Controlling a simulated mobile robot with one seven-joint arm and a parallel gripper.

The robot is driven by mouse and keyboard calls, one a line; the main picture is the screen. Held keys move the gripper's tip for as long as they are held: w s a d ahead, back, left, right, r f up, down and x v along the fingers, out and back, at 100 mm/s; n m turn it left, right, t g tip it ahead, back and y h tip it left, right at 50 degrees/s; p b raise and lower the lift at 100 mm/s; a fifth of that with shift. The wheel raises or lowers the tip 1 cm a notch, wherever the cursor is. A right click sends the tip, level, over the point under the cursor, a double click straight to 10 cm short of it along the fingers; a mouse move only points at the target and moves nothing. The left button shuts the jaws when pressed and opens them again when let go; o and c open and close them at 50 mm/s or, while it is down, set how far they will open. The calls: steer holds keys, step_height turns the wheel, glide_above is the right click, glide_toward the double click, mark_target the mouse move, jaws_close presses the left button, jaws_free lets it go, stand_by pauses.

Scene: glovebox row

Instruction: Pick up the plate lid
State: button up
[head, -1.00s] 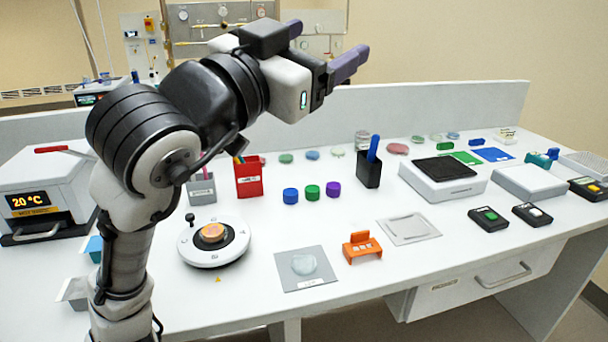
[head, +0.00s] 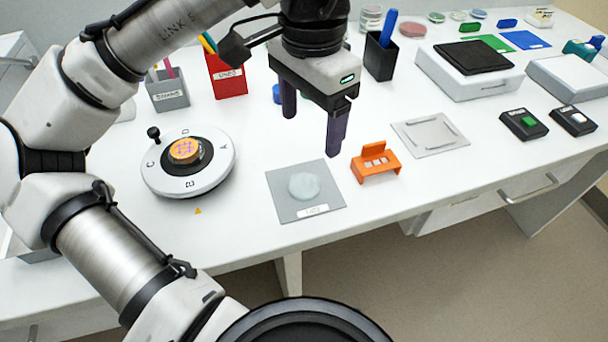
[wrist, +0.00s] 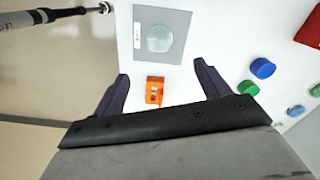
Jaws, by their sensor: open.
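A pale, translucent round lid (head: 304,186) lies flat on a grey square mat (head: 280,208) near the front of the bench. The mat has a small white label, too small to read surely. My gripper (head: 312,132) points down above the bench, behind the lid in the head view, with its dark fingers apart and nothing between them. In the wrist view the lid (wrist: 160,38) on its mat (wrist: 180,20) shows just beyond the fingertips, between their lines. The gripper (wrist: 161,70) is apart from it.
An orange slotted holder (head: 376,168) stands just right of the mat. A white round turntable (head: 190,185) bearing an orange-topped dish (head: 185,151) is to the left. Blue and green caps (wrist: 262,68) (wrist: 248,88) stand near one finger. A grey flat plate (head: 430,134) lies further right.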

glide_above(306, 183)
steer(key=f, duration=0.6)
steer(key=shift+d+f, duration=0.15)
steer(key=shift+d, duration=0.1)
steer(key=shift+a+f, duration=0.2)
steer(key=shift+f, duration=2.4)
steer(key=c, duration=1)
steer(key=shift+r, duration=0.1)
